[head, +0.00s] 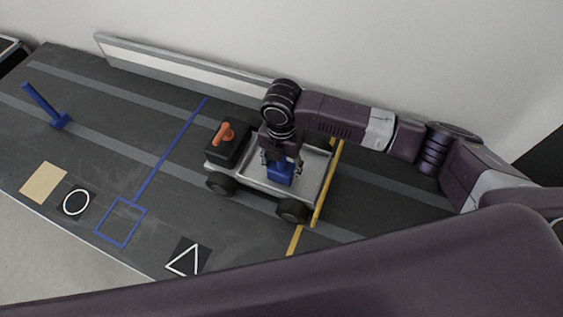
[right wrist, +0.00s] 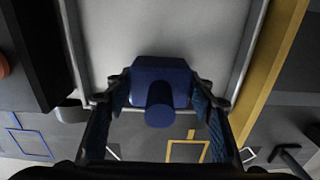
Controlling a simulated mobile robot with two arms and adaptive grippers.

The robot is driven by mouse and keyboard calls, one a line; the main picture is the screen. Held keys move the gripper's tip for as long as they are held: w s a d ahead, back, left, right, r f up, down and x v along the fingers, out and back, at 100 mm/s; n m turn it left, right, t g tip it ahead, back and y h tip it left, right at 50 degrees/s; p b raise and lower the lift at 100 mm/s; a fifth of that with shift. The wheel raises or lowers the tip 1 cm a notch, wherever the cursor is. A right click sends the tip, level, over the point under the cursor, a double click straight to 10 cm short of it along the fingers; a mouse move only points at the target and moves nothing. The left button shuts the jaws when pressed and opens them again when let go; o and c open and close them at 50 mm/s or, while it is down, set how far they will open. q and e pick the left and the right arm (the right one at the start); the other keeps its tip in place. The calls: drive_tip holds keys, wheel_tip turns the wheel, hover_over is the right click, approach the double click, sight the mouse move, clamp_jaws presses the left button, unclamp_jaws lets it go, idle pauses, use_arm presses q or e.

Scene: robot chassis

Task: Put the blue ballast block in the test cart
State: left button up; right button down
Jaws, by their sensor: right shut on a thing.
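The blue ballast block (head: 279,173) is between the fingers of my right gripper (head: 280,164), which is shut on it. In the right wrist view the block (right wrist: 160,82) shows a round blue knob toward the camera, with a finger of the gripper (right wrist: 160,108) on each side. The test cart (head: 255,184) is a grey wheeled tray with a black box at its left end. The block is over or inside the cart's tray; I cannot tell whether it touches the floor of the tray. The cart's pale tray floor (right wrist: 165,35) fills the upper wrist view. My left gripper is not in view.
The black box on the cart carries an orange handle (head: 224,132). A yellow line (head: 325,190) runs by the cart's right end. A low white barrier (head: 180,68) runs along the back. The dark surface left of the cart is mostly clear.

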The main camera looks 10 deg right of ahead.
drive_tip(key=shift+r, duration=0.1)
drive_tip(key=c, duration=0.9)
unclamp_jaws()
wheel_tip(320, 180, up, 12)
drive_tip(key=shift+s, duration=0.1)
